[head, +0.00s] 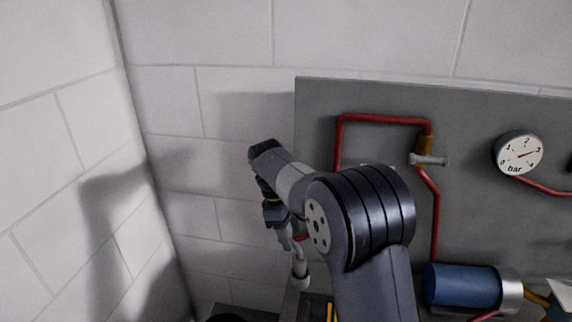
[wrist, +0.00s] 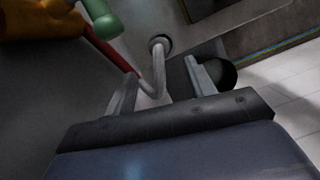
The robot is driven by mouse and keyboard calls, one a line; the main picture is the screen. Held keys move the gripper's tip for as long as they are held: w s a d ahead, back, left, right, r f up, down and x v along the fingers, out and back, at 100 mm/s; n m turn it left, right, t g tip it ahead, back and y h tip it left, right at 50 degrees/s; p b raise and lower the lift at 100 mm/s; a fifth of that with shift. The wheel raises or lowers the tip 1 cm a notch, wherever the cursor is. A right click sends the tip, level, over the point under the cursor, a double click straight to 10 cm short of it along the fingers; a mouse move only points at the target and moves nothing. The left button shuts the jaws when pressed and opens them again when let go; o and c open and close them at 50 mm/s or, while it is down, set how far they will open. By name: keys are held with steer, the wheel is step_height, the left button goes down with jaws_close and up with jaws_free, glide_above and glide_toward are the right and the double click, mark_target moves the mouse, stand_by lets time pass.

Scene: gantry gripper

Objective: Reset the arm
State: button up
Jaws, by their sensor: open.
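My arm reaches up in the head view and bends left, with my gripper (head: 286,240) hanging at its end in front of the block wall. In the wrist view my gripper (wrist: 162,82) has its two grey fingers apart. A bent grey pipe (wrist: 158,75) shows between and beyond the fingers, ending at a round collar. I cannot tell whether the fingers touch it. A pale upright pipe piece (head: 300,264) shows just below the gripper in the head view. My arm hides part of the panel behind it.
A grey panel (head: 470,225) carries red piping (head: 385,117), a valve with a pale handle (head: 430,159) and a pressure gauge (head: 519,154). A blue cylinder (head: 460,286) lies at lower right. In the wrist view, a green part (wrist: 101,20) and a dark round thing (wrist: 226,73) are near the fingers.

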mark_target(301, 259)
steer(key=p+x, duration=0.1)
steer(key=x, duration=1)
steer(key=shift+s+d+f+p, duration=0.1)
steer(key=shift+s+f+p, duration=0.1)
steer(key=shift+p, duration=0.1)
steer(key=shift+w+r+b, duration=0.1)
steer(key=shift+r+b, duration=0.25)
steer(key=shift+b, duration=0.05)
steer(key=shift+r, duration=1.3)
steer(key=shift+f, duration=0.1)
